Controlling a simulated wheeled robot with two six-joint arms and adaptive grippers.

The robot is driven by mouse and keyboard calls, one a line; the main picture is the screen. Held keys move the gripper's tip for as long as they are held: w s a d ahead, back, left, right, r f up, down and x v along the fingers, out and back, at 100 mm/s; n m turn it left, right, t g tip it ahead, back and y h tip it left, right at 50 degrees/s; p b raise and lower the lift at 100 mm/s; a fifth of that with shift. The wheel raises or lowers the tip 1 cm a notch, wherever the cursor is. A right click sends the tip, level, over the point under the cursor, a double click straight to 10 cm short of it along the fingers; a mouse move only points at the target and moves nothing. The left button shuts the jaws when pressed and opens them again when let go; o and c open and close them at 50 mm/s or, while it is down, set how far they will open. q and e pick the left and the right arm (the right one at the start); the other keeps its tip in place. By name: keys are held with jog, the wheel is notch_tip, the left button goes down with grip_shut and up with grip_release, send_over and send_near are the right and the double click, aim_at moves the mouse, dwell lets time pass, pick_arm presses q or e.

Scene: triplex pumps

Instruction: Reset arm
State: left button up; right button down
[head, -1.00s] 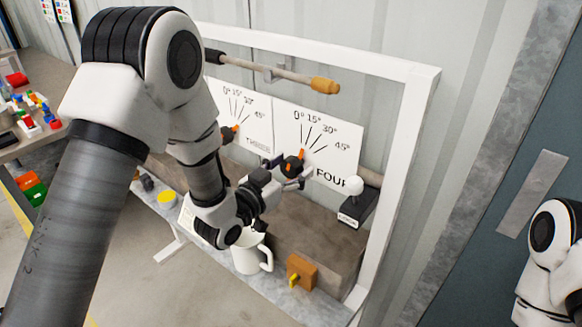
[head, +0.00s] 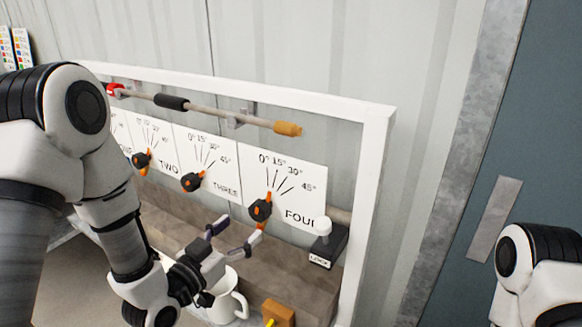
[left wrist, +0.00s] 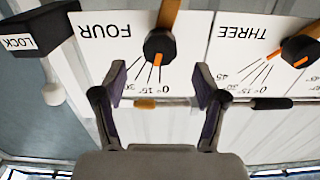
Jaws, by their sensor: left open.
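My left gripper (head: 233,235) is open and empty in front of the panel, below and left of the knob under dial FOUR. In the left wrist view its two fingers (left wrist: 160,92) are spread wide, with the FOUR card (left wrist: 115,35) beyond them, upside down. The black and orange FOUR knob (head: 260,208) is apart from the fingers; it also shows in the left wrist view (left wrist: 160,45). Its orange pointer tilts slightly right of vertical in the head view. My right arm shows at the lower right edge; its gripper is out of view.
Knobs THREE (head: 192,181) and TWO (head: 142,160) sit further left. A black LOCK box (head: 328,246) with a white ball handle is right of FOUR. A white mug (head: 228,303) and an orange block (head: 279,312) stand below. A rod (head: 205,108) runs above the dials.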

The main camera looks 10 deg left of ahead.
pick_arm(q)
jog(key=s+f+n+g+y, duration=0.15)
jog(key=s+f+g, duration=0.35)
jog(key=f, duration=0.8)
jog(key=s+f+g+y, duration=0.2)
jog(key=s+f+g, duration=0.35)
jog(key=f, duration=0.85)
jog(key=s+a+f+n+g+y, duration=0.1)
jog(key=s+a+f+g, duration=0.1)
jog(key=s, duration=0.6)
jog(key=s+a+f+n+g+y, duration=0.1)
jog(key=s+f+g, duration=0.3)
jog(key=s, duration=0.5)
notch_tip(320, 180, down, 2)
jog(key=shift+s+a+n+y, duration=0.35)
jog(key=shift+a+n, duration=0.3)
jog(key=shift+a, duration=0.25)
jog(key=shift+g, duration=0.25)
